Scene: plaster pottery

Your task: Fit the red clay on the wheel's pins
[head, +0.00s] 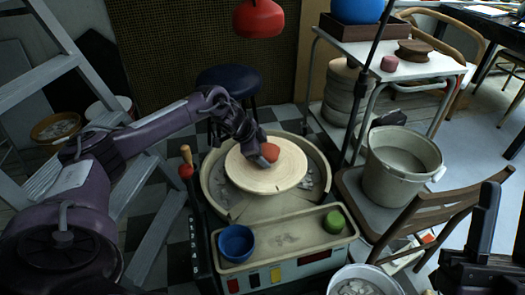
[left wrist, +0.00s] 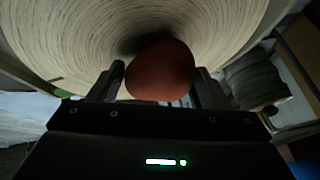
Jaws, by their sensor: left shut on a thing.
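The red clay (head: 270,152) is a small rounded lump at my left gripper (head: 266,158), over the right half of the wheel head. In the left wrist view the red clay (left wrist: 160,70) sits between the two fingers of the left gripper (left wrist: 158,85), which is shut on it. The wheel head (head: 262,178) is a pale round disc inside a basin; its surface also fills the top of the left wrist view (left wrist: 75,35). Whether the clay touches the disc I cannot tell. No pins can be made out. My right gripper (head: 478,240) shows partly at the right edge; its jaw state is unclear.
A blue bowl (head: 236,243) and a green lump (head: 335,222) stand on the wheel's front tray (head: 285,238). A grey bucket (head: 398,165) is on a chair to the right. A metal bowl (head: 362,283) is at the front. A red lamp (head: 258,18) hangs above.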

